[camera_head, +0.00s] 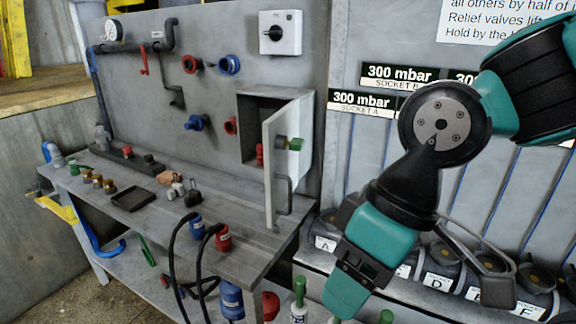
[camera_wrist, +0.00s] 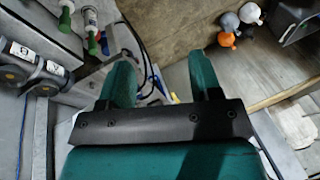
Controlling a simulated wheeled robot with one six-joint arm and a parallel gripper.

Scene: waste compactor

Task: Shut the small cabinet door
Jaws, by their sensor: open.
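The small cabinet door (camera_head: 283,165) stands open in the head view, swung out from the cabinet (camera_head: 249,128) in the grey panel. Its grey handle (camera_head: 283,197) is at the lower front of the door. The dark inside of the cabinet shows, with a red item (camera_head: 260,154) in it. The door is not recognisable there.
A workbench (camera_head: 180,222) below the panel carries fittings, a dark tray (camera_head: 132,199) and black hoses (camera_head: 176,245). Lettered grey items (camera_head: 440,280) line a ledge at right. Green-topped bottles (camera_head: 299,290) stand below the door.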

